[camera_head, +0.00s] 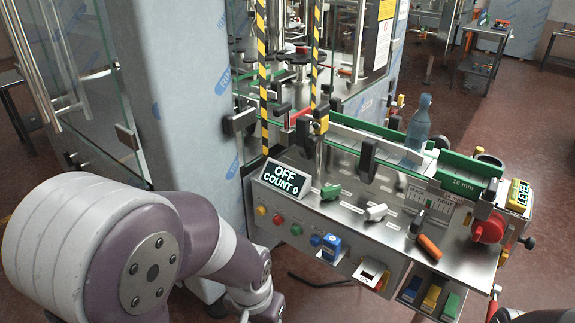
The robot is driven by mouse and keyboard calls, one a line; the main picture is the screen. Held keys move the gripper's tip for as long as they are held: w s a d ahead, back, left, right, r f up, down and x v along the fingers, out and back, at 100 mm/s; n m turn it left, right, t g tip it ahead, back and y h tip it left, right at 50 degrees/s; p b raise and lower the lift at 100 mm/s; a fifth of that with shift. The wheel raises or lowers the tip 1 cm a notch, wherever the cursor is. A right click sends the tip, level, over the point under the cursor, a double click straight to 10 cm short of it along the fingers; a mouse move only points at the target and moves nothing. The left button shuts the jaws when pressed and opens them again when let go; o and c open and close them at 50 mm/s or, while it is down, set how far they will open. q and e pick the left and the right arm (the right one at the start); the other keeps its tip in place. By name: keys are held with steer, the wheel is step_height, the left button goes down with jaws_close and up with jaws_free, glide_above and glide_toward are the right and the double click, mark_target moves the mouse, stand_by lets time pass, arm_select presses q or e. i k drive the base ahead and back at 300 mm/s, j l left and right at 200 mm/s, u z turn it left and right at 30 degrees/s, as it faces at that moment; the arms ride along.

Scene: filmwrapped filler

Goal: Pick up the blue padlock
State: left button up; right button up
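A blue padlock-shaped item (331,248) is on the front panel of the steel machine (345,262), right of a row of round buttons. Another blue item (411,290) sits in a low holder at the front right, beside a yellow one (432,295) and a green one (451,305). They are too small to tell exactly what they are. My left arm comes in from the left and runs to the bottom edge, left of the panel. Its gripper is out of frame. My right gripper does not show.
On the machine top are a green handle (331,191), a white handle (376,212), an orange-handled tool (429,246) and a sign reading OFF COUNT 0 (285,179). A translucent blue bottle (418,128) stands by the green rail. A wrapped cabinet (190,80) rises behind my arm.

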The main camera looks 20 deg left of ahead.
mark_target(332, 247)
steer(key=i+l+u, duration=0.65)
steer(key=i+l, duration=0.2)
